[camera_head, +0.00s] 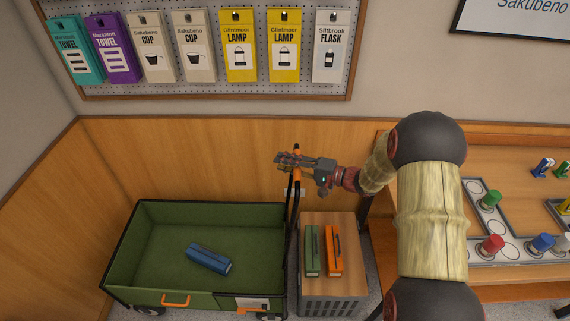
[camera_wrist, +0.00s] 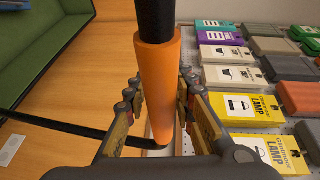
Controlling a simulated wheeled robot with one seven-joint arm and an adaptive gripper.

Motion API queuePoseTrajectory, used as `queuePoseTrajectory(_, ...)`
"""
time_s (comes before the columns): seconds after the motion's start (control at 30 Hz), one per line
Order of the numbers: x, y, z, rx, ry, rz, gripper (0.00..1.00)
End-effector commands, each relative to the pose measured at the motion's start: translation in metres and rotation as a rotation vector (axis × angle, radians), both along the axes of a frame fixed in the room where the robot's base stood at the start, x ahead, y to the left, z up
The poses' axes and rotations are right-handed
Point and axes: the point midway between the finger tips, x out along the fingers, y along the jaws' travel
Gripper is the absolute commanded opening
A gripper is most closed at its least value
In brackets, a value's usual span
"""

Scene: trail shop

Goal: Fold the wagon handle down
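The wagon handle (camera_head: 290,211) stands upright at the right end of the green wagon (camera_head: 127,262), a dark bar with an orange grip at its top. The orange grip (camera_wrist: 158,82) fills the middle of the wrist view, with dark bar above it. My gripper (camera_head: 284,161) is at the grip in the head view. The grip hides part of the fingertips.
A blue item (camera_head: 208,259) lies in the wagon. A crate (camera_head: 330,282) beside the wagon bears a green item (camera_head: 312,250) and an orange item (camera_head: 334,250). A wooden wall stands behind. A table (camera_head: 512,170) with colored pieces is at the right.

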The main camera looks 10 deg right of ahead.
Motion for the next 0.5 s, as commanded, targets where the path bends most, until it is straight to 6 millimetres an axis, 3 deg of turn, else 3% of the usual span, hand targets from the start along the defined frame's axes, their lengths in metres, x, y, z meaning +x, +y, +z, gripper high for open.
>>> queuePoseTrajectory(0.4, -0.0002, 0.0000, -0.0002, 0.000, 0.000, 0.000, 0.00)
queuePoseTrajectory(0.5, -0.0004, 0.0001, -0.0003, 0.000, 0.000, 0.000, 0.00)
